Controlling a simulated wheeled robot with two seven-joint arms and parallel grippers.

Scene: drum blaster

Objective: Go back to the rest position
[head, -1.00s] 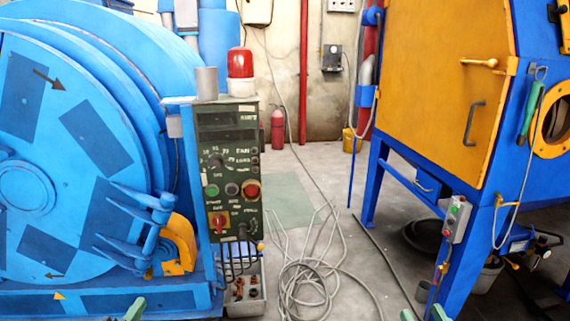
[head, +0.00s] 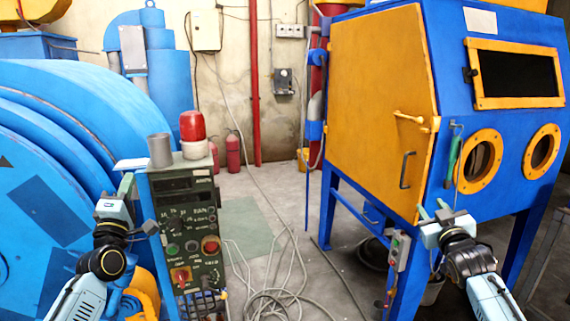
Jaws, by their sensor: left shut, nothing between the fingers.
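My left gripper (head: 126,186) is at the left, in front of the blue drum machine (head: 90,110) and just left of the dark control panel (head: 188,225). Its green fingertips point up; they are together with nothing held. My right gripper (head: 433,208) is at the right, in front of the blue and orange blasting cabinet (head: 375,90). Its two green fingers stand apart with nothing seen between them. Both forearms come up from the bottom of the head view.
A red beacon (head: 193,126) and a grey cylinder (head: 160,150) top the control panel. A small button box (head: 398,252) hangs by the cabinet leg. Grey cable (head: 275,302) lies coiled on the floor.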

